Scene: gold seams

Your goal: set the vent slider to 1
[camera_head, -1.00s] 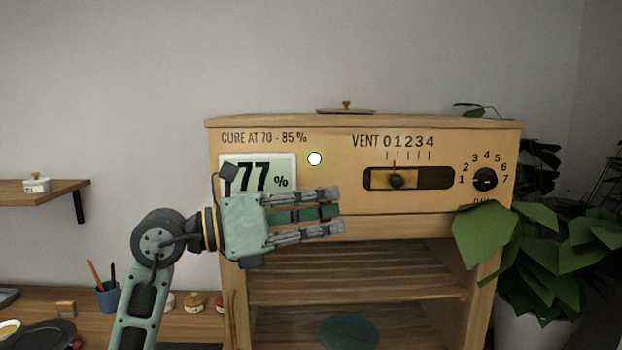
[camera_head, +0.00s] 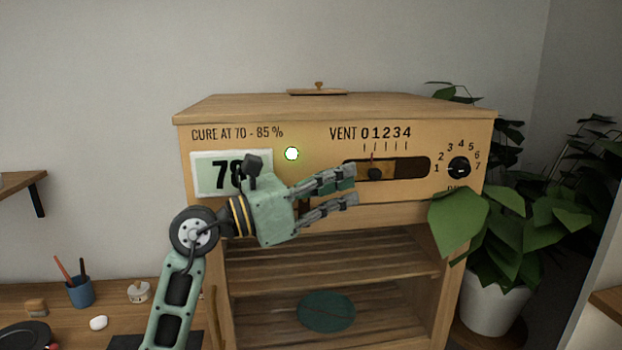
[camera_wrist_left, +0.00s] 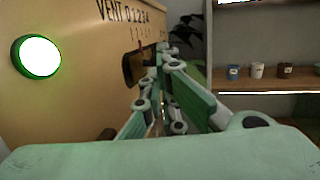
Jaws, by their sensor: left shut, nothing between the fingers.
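The scale (camera_head: 386,133) reads 0 to 4. My left gripper (camera_head: 350,186) is shut and empty, its fingertips just left of the knob, by the slot's left end; I cannot tell if they touch the cabinet front. In the left wrist view the fingers point along the panel toward the slot (camera_wrist_left: 132,68), and the knob cannot be made out. My right gripper is out of view.
A humidity display (camera_head: 205,175), partly covered by my left wrist, and a lit green-rimmed lamp (camera_head: 292,154) are left of the slot. A numbered dial (camera_head: 459,168) is to its right. Open shelves (camera_head: 330,258) lie below. A leafy plant (camera_head: 480,225) overlaps the cabinet's right side.

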